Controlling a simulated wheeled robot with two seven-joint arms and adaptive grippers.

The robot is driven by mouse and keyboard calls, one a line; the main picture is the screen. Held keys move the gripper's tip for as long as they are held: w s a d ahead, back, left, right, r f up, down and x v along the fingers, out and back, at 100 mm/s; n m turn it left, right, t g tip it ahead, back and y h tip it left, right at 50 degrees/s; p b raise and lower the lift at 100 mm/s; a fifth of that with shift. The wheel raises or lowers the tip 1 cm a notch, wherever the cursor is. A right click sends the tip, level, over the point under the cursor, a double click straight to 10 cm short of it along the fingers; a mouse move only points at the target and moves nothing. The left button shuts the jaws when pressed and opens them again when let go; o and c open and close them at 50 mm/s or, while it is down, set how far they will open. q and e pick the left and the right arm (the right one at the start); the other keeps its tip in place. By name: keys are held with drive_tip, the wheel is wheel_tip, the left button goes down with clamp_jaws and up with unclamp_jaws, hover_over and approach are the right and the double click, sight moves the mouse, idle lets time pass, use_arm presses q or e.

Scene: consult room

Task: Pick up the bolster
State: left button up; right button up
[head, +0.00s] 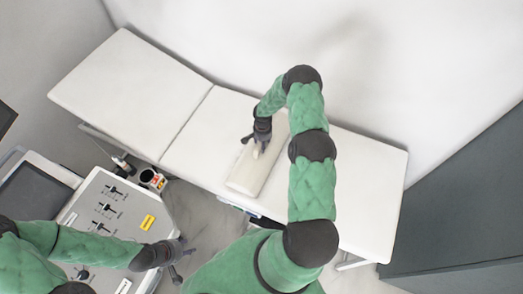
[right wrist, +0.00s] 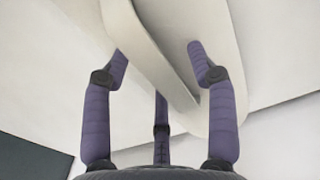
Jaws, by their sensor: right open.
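The bolster (head: 249,176) is a long off-white cushion lying across the white couch (head: 370,185). In the head view my right gripper (head: 256,146) is over its middle, reaching down from above, and my arm hides part of its far end. In the right wrist view the bolster (right wrist: 168,62) runs between the spread fingers of my right gripper (right wrist: 157,52), which is open; I cannot tell whether they touch it. My left gripper (head: 182,258) is open and empty at the lower left, away from the couch.
A grey console (head: 115,215) with sliders and a dark screen (head: 30,190) stands at the lower left. Small items (head: 152,180) sit beside the couch. A wall (head: 430,60) is behind the couch, and a dark grey panel (head: 470,200) is at the right.

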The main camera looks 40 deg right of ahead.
clamp_jaws()
